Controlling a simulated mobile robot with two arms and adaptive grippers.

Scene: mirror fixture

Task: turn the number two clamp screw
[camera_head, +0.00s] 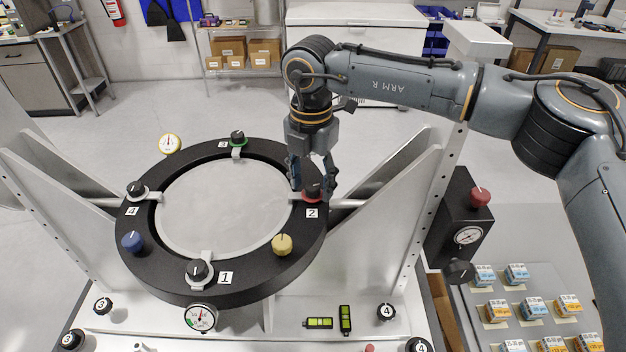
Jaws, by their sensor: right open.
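The number two clamp screw (312,190) is a dark knob with a red ring at its base, on the right side of the black mirror ring (160,283), just above the label "2" (312,213). My right gripper (313,186) points down over this screw. Its fingers are open, one on each side of the knob, and partly cover it. I cannot tell whether they touch it. The round grey mirror (220,212) lies inside the ring. My left gripper is not in view.
Clamp screws one (199,270), three (238,138) and four (137,190) sit around the ring. A blue knob (132,241) and a yellow knob (282,244) stand between them. Grey side plates (385,205) rise beside the ring. A gauge box (465,225) stands at right.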

